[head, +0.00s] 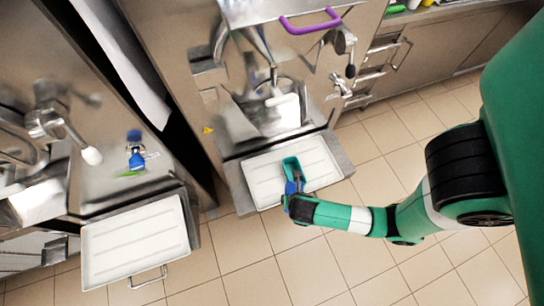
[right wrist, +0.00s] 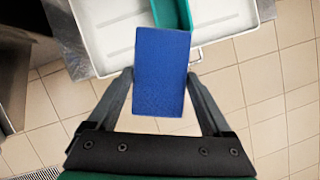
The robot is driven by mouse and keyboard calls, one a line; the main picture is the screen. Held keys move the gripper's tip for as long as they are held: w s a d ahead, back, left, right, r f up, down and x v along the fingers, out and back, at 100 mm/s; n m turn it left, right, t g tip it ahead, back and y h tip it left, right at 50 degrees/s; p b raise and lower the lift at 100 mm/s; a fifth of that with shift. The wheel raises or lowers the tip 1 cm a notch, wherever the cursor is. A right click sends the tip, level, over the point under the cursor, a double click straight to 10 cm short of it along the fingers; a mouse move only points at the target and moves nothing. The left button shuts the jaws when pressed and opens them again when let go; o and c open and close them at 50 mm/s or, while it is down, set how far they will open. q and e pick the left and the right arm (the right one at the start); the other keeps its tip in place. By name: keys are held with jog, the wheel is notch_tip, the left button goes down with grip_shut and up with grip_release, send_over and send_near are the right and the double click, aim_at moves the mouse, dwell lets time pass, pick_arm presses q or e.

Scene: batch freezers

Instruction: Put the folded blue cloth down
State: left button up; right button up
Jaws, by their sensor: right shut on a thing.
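The folded blue cloth (right wrist: 161,70) is a flat blue rectangle between the two fingers of my right gripper (right wrist: 161,84) in the right wrist view. The gripper is shut on it. In the head view the cloth (head: 291,187) is a small blue patch at the end of my right gripper (head: 296,193), near the front edge of the right white tray (head: 325,170). Whether the cloth touches the tray is unclear. My left gripper is out of view.
A teal open container (head: 291,165) lies on the right tray just beyond the cloth; it also shows in the right wrist view (right wrist: 183,14). Freezer spouts hang behind the trays. Another white tray (head: 135,243) sits at the left. A blue-topped item (head: 136,155) stands behind it.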

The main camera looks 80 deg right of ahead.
jog(key=shift+w+d+f, duration=0.15)
jog(key=shift+w+f, duration=0.05)
jog(key=shift+w, duration=0.05)
jog(key=w+d+f+b, duration=0.2)
jog(key=w, duration=0.1)
jog(key=w+d+f+b, duration=0.2)
jog(key=w+f+b, duration=0.1)
jog(key=w, duration=0.1)
jog(key=w+d+f+b, duration=0.2)
jog(key=w+f+b, duration=0.1)
jog(key=shift+w+d+f, duration=0.15)
jog(key=shift+w+f, duration=0.1)
jog(key=shift+w, duration=0.05)
jog(key=shift+w+d, duration=0.1)
jog(key=shift+w, duration=0.1)
jog(key=f+b, duration=0.3)
jog(key=shift+w+d+f, duration=0.2)
jog(key=shift+w+f, duration=0.1)
jog(key=shift+w, duration=0.05)
jog(key=shift+f, duration=0.35)
jog(key=shift+s+r, duration=0.1)
jog(key=shift+r, duration=0.05)
jog(key=o, duration=1.2)
jog(key=shift+o, duration=0.2)
